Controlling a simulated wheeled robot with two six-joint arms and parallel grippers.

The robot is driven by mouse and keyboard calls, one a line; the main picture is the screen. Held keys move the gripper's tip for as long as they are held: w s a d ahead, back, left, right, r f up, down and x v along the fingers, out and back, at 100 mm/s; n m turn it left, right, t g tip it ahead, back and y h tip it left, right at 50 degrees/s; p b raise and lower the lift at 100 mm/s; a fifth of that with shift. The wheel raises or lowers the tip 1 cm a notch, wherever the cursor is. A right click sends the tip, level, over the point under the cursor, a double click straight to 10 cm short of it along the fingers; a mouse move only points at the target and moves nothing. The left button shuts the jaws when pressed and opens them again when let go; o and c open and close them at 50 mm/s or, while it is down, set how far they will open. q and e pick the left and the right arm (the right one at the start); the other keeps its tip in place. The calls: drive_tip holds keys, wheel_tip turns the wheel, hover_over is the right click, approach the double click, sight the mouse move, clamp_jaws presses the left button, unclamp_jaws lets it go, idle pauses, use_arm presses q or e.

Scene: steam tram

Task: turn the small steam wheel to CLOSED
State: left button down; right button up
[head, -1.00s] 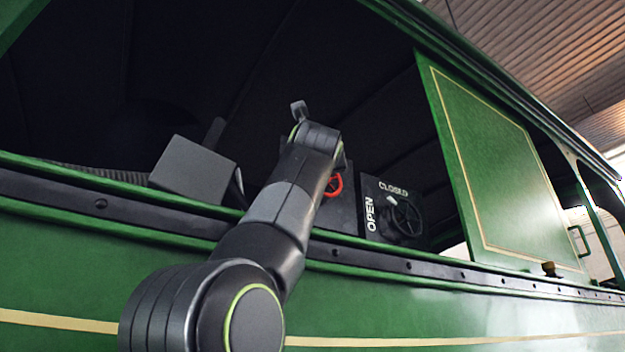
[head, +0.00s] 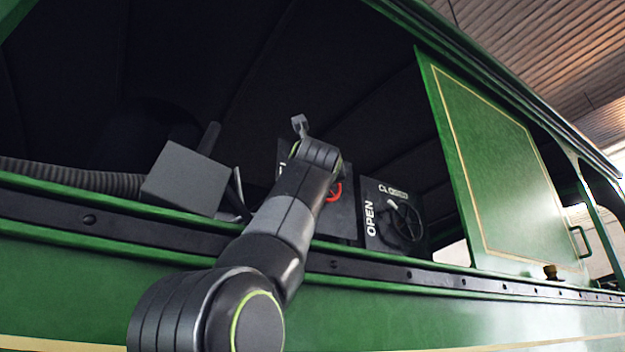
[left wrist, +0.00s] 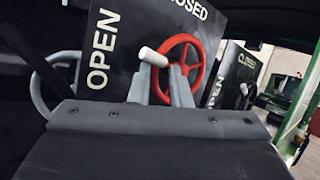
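A red wheel with a white handle (left wrist: 153,57) is on a dark panel lettered OPEN and CLOSED; the wheel (left wrist: 196,67) is large in the left wrist view. In the head view it (head: 334,190) is partly hidden behind my left arm. The white handle points left, toward OPEN. My left gripper (left wrist: 158,82) has its two grey fingers apart, with the handle in front of the gap; I cannot tell if they touch. A dark wheel (head: 403,222) with a white handle is on a second OPEN/CLOSED panel to the right. My right gripper is out of view.
A grey box (head: 187,178) and a ribbed hose (head: 80,178) are at the left of the cab opening. The green sill (head: 440,265) runs below. A green side panel (head: 505,165) closes the right. A grey curved part (left wrist: 47,88) stands at left in the wrist view.

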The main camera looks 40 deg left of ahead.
use_arm(q)
drive_tip(key=shift+a+r, duration=0.1)
drive_tip(key=shift+s+r+m+g+h+p, duration=0.1)
drive_tip(key=shift+r+m+g+h+p, duration=0.2)
drive_tip(key=shift+r+m+h+p, duration=0.7)
drive_tip(key=shift+s+r+m+g+h+p, duration=0.15)
drive_tip(key=shift+m+g+h+p, duration=0.15)
drive_tip(key=shift+m+p, duration=1.3)
drive_tip(key=shift+w+r+m+g+h+p, duration=0.1)
drive_tip(key=shift+r+m+g+h+p, duration=0.35)
drive_tip(key=shift+m+p, duration=0.85)
drive_tip(key=shift+r+n, duration=0.15)
drive_tip(key=shift+n, duration=0.15)
drive_tip(key=c, duration=1.5)
unclamp_jaws()
drive_tip(key=shift+s+a+h, duration=0.1)
drive_tip(key=shift+a+h, duration=0.05)
drive_tip(key=shift+h, duration=0.1)
drive_tip(key=shift+f, duration=0.25)
